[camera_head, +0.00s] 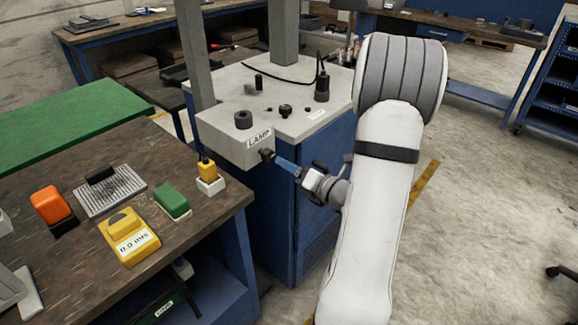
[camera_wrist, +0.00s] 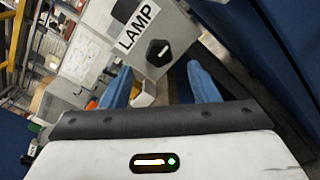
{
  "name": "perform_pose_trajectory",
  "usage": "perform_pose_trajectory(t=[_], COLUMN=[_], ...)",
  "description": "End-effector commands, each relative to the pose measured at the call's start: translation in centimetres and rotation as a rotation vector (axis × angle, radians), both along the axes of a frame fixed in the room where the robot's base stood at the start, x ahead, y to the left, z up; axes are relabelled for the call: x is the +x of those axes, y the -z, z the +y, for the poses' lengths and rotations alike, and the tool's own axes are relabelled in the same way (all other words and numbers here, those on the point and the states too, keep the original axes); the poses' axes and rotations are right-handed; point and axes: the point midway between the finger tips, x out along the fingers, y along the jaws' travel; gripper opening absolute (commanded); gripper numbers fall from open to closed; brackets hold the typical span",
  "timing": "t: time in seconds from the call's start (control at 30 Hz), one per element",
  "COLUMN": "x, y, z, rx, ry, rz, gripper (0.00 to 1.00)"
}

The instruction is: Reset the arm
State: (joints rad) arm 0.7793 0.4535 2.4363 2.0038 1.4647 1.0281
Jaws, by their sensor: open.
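My gripper (camera_head: 287,165) is at the front of the grey box labelled LAMP (camera_head: 228,142), at the left end of the blue cabinet's top. In the wrist view, the two blue fingers of my gripper (camera_wrist: 161,85) stand wide apart with nothing between their tips. A dark knob (camera_wrist: 158,52) on the LAMP face lies just beyond the fingertips, between them in the picture. The knob also shows in the head view (camera_head: 267,155), close to the fingertips. I cannot tell whether a finger touches it. My white arm hides part of the cabinet's right side.
The brown bench (camera_head: 80,240) at left holds a yellow meter (camera_head: 128,238), a green block (camera_head: 171,200), an orange thing (camera_head: 50,205) and a yellow-topped piece (camera_head: 207,172). Small knobs stand on the grey cabinet top (camera_head: 310,122). Open floor (camera_head: 480,210) lies right.

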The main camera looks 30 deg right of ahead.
Motion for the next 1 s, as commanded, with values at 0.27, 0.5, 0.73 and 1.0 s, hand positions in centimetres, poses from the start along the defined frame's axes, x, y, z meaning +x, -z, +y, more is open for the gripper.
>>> perform_pose_trajectory(t=[0.27,0.5,0.73,1.0], x=[0.0,-1.2,-8.1,-16.6], y=[-0.1,-2.6,-4.2,-4.2], z=[0.2,8.5,19.3,21.8], rx=[-0.005,-0.278,-0.852,-1.559], ry=[-0.006,-0.324,-0.917,-1.557], rz=[0.000,-0.039,-0.224,-0.623], gripper=[0.55,0.55,0.55,0.55])
